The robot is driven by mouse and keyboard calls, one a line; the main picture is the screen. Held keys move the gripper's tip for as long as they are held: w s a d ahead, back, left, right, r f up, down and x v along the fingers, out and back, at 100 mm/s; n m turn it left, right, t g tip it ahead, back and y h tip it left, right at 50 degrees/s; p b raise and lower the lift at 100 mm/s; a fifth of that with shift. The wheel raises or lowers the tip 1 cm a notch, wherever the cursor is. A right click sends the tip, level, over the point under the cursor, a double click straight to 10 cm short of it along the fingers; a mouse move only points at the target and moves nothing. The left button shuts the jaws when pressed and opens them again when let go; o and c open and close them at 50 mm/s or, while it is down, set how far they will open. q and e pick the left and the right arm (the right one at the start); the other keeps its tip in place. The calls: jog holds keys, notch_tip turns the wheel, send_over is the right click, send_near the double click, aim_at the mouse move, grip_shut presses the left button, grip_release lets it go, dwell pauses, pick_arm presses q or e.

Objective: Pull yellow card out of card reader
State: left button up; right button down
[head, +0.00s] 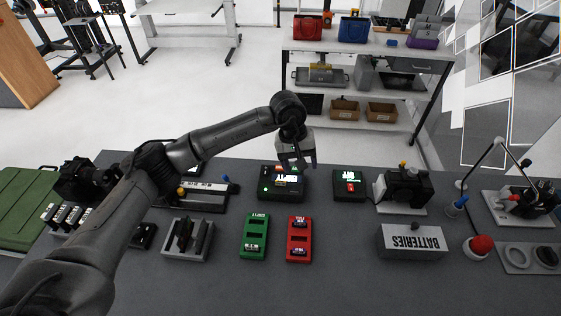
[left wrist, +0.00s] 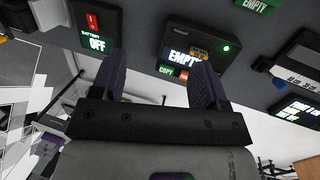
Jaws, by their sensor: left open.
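A dark box with a lit screen (head: 282,188) stands on the grey table beneath my left gripper (head: 299,163). In the left wrist view this box (left wrist: 178,37) shows the word EMPTY, a green COPY label, a red label and a green light. A small yellow-orange piece (left wrist: 200,52) sits on it beside the screen; I cannot tell for sure that it is the yellow card. My left gripper (left wrist: 160,75) is open and empty, its fingers pointing down toward the box and apart from it. My right gripper is not in view.
Beside the box are a battery device (head: 349,186) with a screen reading OFF and a dark panel (head: 203,195) at left. Green (head: 254,237) and red (head: 299,240) holders, a grey slotted rack (head: 187,240) and a BATTERIES box (head: 411,242) lie nearer. The table front is clear.

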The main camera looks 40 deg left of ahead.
aim_at(280, 181)
pick_arm(q)
jog(key=a+y+b, duration=0.1)
jog(key=a+y, duration=0.2)
jog(key=a, duration=0.4)
jog(key=shift+g, duration=0.3)
jog(key=f, duration=0.3)
jog(key=f+b, duration=0.1)
jog(key=f, duration=0.7)
jog(key=shift+s+d+f, duration=0.1)
jog(key=shift+d, duration=0.15)
jog(key=shift+f+b, duration=0.3)
jog(key=shift+f, duration=0.55)
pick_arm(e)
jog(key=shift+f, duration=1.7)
pick_arm(q)
jog(key=shift+c, duration=0.4)
jog(key=c, duration=0.9)
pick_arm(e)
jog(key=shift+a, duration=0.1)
pick_arm(q)
jog(key=shift+r, duration=0.2)
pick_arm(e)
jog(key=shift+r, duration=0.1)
